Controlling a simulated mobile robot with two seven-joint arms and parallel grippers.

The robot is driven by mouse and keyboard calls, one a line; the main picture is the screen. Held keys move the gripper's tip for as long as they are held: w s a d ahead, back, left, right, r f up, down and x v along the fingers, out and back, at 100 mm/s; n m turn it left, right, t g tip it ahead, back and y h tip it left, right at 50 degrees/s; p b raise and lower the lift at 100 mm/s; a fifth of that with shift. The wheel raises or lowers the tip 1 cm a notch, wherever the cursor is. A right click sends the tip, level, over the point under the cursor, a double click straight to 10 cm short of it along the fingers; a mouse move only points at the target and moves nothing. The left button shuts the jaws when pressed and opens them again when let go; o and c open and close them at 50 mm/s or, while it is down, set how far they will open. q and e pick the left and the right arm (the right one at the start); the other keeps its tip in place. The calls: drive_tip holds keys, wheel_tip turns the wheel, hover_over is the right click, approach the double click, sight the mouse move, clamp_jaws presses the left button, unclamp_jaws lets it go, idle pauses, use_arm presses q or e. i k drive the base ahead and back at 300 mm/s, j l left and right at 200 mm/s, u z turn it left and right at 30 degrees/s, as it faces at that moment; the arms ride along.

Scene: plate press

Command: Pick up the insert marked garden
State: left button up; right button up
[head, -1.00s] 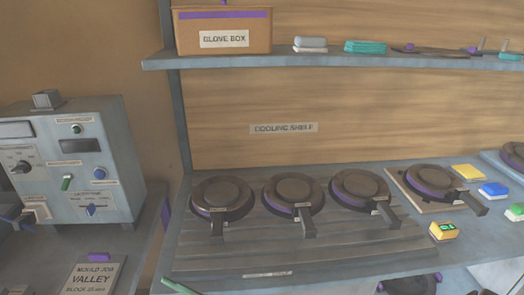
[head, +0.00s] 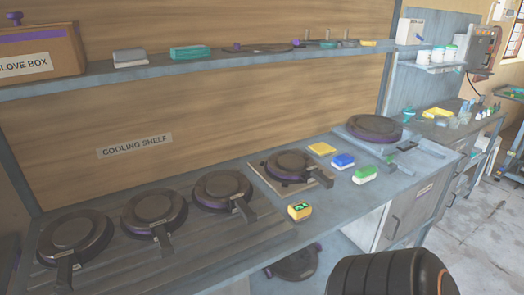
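Three dark round inserts with handles lie in a row on the slatted cooling shelf: a left one (head: 75,235), a middle one (head: 154,211) and a right one (head: 222,187). Small tags sit on their handles, but I cannot read any marking, so I cannot tell which is garden. A similar fourth one (head: 292,164) rests on a board to their right. A dark round plate (head: 375,127) sits farther right, and another dark round piece (head: 295,262) is below the counter, partly hidden. Neither gripper is in view.
An upper shelf (head: 200,72) overhangs the back. A dark rounded part of mine covers the bottom right. Open floor shows at right.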

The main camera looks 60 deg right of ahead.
sight(154, 214)
drive_tip(key=k+l+z, duration=0.1)
drive_tip(key=l, duration=0.35)
drive_tip(key=k+l+z, duration=0.1)
drive_tip(key=l, duration=0.35)
drive_tip(key=l+z, duration=0.2)
drive_tip(key=l, duration=0.75)
drive_tip(key=i+l, duration=0.35)
drive_tip(key=l+z, duration=0.05)
